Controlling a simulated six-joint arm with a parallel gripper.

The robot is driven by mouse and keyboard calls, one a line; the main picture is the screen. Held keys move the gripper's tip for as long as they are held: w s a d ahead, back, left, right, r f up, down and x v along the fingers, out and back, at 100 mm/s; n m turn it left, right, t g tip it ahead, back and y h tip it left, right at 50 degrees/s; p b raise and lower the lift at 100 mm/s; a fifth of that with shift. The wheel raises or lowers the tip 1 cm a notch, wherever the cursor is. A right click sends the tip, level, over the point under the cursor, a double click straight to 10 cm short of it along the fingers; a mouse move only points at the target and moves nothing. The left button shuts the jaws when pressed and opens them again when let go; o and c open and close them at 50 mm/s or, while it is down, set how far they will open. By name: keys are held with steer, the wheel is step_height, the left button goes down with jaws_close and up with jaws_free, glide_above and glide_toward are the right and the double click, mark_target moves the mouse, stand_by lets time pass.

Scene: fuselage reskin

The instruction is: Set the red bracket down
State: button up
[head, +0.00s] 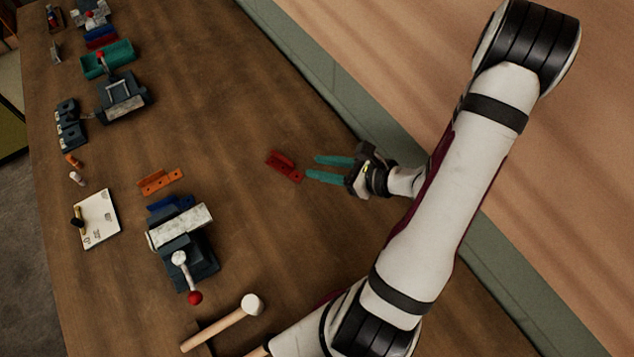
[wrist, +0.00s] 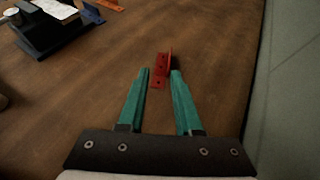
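The red bracket (head: 284,166) appears to lie on the wooden table, just beyond my gripper's fingertips. It is an angled piece with holes in its flat flange and one upright flange. In the wrist view the bracket (wrist: 161,72) shows ahead of and between the fingertips, its upright flange near the right tip. My gripper (head: 313,168) has two teal fingers, spread apart with nothing clamped between them. The open fingers also show in the wrist view (wrist: 161,76). I cannot tell whether a fingertip touches the bracket.
A vise (head: 186,247) stands left of my gripper, with a blue part and an orange bracket (head: 160,180) behind it. A mallet (head: 225,322) lies near the front. A second vise (head: 122,98) and a teal part (head: 108,58) are farther back. Table around the red bracket is clear.

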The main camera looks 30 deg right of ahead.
steer(key=s+a+r+n+g+y, duration=0.1)
steer(key=a+r+n+g+y, duration=0.1)
steer(key=a+r+n+g, duration=0.25)
steer(key=s+a+r+n+g+y, duration=0.1)
steer(key=a+r+n+y, duration=0.1)
steer(key=a+r+n, duration=0.45)
steer(key=s+a+r+n+g+h, duration=0.2)
steer(key=s+a+n+g+h, duration=0.3)
steer(key=s+n, duration=0.6)
steer(key=shift+s+a+g, duration=0.6)
steer(key=shift+a+g, duration=0.15)
steer(key=shift+a, duration=0.45)
steer(key=shift+o, duration=0.5)
steer(key=s+d+n+h, duration=0.1)
steer(key=s+d+r+n+h, duration=0.1)
steer(key=shift+d+n+t+h, duration=0.15)
steer(key=shift+n+t+h, duration=0.15)
steer(key=shift+t+h, duration=0.1)
